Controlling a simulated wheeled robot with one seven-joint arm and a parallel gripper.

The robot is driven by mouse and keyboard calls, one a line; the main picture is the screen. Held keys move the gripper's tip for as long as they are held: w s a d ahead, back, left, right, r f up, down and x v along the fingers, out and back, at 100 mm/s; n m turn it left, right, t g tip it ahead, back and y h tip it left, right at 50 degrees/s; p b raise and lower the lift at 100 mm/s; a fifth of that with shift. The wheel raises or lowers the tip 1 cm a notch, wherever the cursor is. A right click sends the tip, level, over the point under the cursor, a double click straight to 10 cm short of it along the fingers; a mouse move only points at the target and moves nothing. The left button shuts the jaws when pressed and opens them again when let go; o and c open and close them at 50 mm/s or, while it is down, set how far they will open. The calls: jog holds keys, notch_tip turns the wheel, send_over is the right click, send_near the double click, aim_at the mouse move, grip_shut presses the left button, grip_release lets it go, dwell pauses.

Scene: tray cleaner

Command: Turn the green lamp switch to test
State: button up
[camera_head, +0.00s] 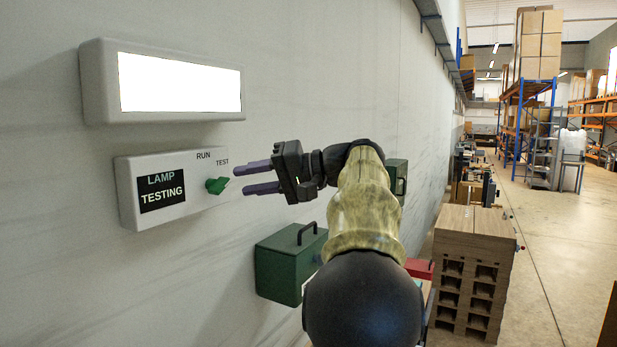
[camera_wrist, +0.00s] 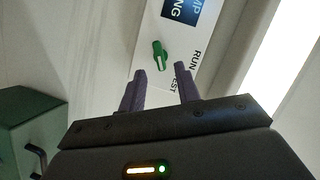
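The green lamp switch (camera_head: 217,185) is on the right part of a white wall box (camera_head: 190,203). Its handle points up and right, toward the word TEST and away from RUN. The dark label on the box reads LAMP TESTING. My gripper (camera_head: 239,180) is open and empty just right of the switch, its two purple fingers pointing at the box. In the wrist view the switch (camera_wrist: 159,55) shows just beyond the gap between the fingertips (camera_wrist: 160,69). The fingers look apart from it.
A bright white lit panel (camera_head: 180,84) is above the switch box. A green case with a black handle (camera_head: 283,268) is below my gripper, and another green box (camera_head: 397,176) is behind my arm. A stack of brown pallets (camera_head: 470,250) stands at right, with open floor beyond.

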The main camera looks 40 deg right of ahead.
jog(key=b+v, duration=0.1)
jog(key=v, duration=1.1)
jog(key=shift+s+d, duration=0.15)
jog(key=shift+s, duration=0.05)
jog(key=shift+w, duration=0.1)
jog(key=w+a+f+m+g+h, duration=0.15)
jog(key=w+a+f+m, duration=0.25)
jog(key=w+f, duration=0.65)
jog(key=a+f+g+h, duration=0.2)
jog(key=a+f, duration=0.2)
jog(key=f, duration=0.5)
jog(key=a+f+g+h, duration=0.15)
jog(key=a+f, duration=0.25)
jog(key=f, duration=0.5)
jog(key=s+a+f+n+g+h, duration=0.1)
jog(key=s+a+f+n, duration=0.2)
jog(key=s+a+f, duration=0.2)
jog(key=s+a+f+n+g+h+b, duration=0.1)
jog(key=s+a+f, duration=0.4)
jog(key=f, duration=0.5)
jog(key=s+a+f+n+g+h, duration=0.2)
jog(key=s+a+f+n+h, duration=0.1)
jog(key=f, duration=0.5)
jog(key=s+a+n, duration=0.1)
jog(key=s+a, duration=0.1)
jog(key=s, duration=0.1)
jog(key=shift+a+n+g, duration=0.25)
jog(key=shift+n+g, duration=0.05)
